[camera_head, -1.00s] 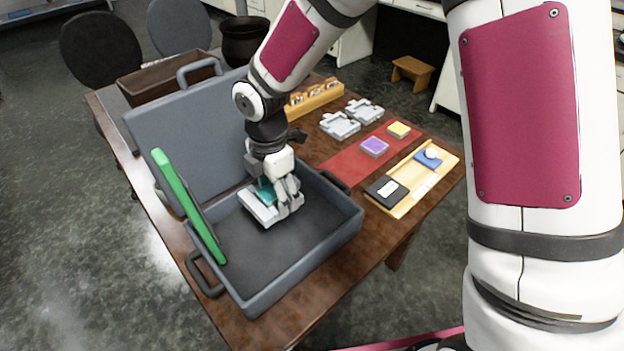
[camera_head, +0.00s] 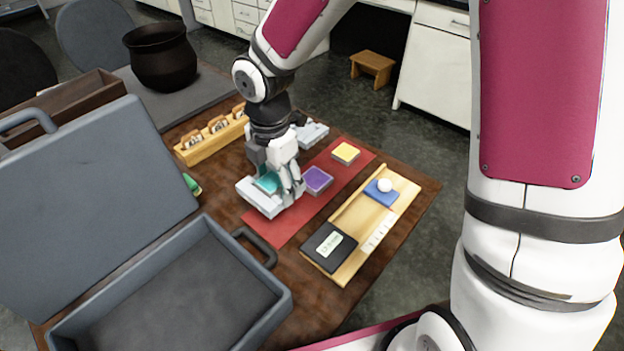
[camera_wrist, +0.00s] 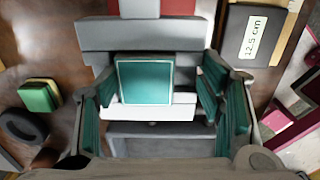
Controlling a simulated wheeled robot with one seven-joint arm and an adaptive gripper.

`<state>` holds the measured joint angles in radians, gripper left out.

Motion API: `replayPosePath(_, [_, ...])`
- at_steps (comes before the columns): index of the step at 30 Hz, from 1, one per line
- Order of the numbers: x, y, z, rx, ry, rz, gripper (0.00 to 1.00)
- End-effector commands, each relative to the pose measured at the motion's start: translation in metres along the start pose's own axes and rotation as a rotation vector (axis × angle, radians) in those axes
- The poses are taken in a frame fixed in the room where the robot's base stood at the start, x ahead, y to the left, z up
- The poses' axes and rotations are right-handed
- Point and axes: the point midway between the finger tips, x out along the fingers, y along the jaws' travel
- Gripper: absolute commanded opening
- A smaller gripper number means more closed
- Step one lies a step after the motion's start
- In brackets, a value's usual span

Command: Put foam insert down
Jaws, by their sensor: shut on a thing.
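A light grey foam insert (camera_head: 262,203) with a teal square (camera_head: 267,182) on it is in my gripper (camera_head: 280,190), over the left end of the red mat (camera_head: 267,232). In the wrist view the insert (camera_wrist: 140,38) and its teal square (camera_wrist: 144,82) show between my gripper's (camera_wrist: 155,100) two teal-padded fingers. My gripper is shut on the insert. I cannot tell whether its underside touches the mat. A similar light grey piece (camera_head: 312,132) lies behind my gripper.
Purple (camera_head: 317,180) and yellow (camera_head: 346,152) squares lie on the mat. A wooden tray (camera_head: 347,220) holds a black block (camera_head: 328,243). The open grey case (camera_head: 262,330) is front left. A wooden rack (camera_head: 200,150) stands behind. A small green block (camera_head: 192,185) lies near the lid.

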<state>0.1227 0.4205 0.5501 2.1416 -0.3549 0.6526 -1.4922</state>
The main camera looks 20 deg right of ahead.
Motion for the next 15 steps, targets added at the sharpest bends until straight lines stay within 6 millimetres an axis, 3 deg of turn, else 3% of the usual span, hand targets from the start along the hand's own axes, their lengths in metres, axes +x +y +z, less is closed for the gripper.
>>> replayPosePath(7, [0.045, -0.001, -0.001, -0.003, 0.002, -0.005, 0.25])
replayPosePath(15, [0.066, -0.002, -0.001, -0.002, 0.001, -0.003, 0.25])
